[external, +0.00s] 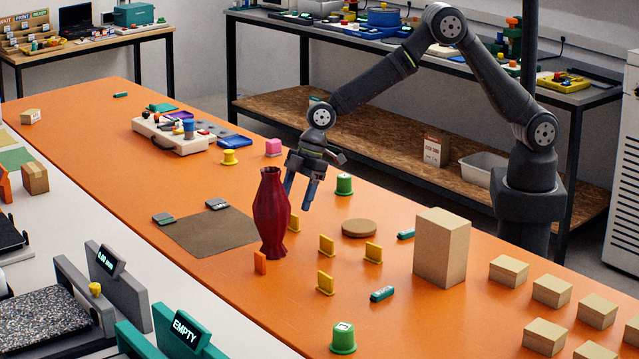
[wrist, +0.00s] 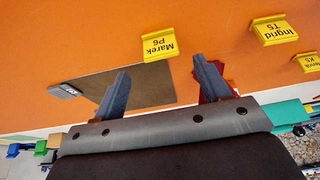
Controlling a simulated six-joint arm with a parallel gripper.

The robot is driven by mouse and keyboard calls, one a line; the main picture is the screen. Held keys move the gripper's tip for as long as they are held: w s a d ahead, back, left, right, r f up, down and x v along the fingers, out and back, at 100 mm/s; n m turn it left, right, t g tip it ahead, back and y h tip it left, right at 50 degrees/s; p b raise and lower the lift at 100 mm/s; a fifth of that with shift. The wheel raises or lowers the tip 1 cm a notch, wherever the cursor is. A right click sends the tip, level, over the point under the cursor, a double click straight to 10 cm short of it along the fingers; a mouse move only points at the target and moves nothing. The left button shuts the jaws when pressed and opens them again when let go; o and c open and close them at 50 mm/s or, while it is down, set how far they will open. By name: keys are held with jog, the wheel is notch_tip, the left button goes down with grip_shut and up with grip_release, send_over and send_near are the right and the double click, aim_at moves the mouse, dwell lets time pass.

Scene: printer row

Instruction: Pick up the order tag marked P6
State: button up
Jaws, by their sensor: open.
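The order tag marked P6 (wrist: 159,46) is a small yellow stand that reads "Marek P6", upside down in the wrist view. It appears to be the yellow tag (external: 295,223) just behind the red vase in the external view, partly hidden, its lettering unreadable there. My gripper (external: 299,194) hangs above the table by the vase, fingers pointing down and apart, empty. In the wrist view its two fingers (wrist: 163,84) are spread, with the tag above the gap between them, not between the pads.
The tall red vase (external: 271,215) stands close to my fingers and shows behind the right finger in the wrist view. Other yellow tags, including Ingrid T5 (wrist: 273,30), stand nearby. A brown mat (external: 210,232) lies left; a cork disc (external: 359,228) and cardboard box (external: 441,247) stand right.

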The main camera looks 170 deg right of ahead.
aim_at(292, 214)
jog(key=shift+x, duration=2.75)
jog(key=shift+a, duration=0.15)
jog(key=c, duration=1)
jog(key=shift+c, duration=0.2)
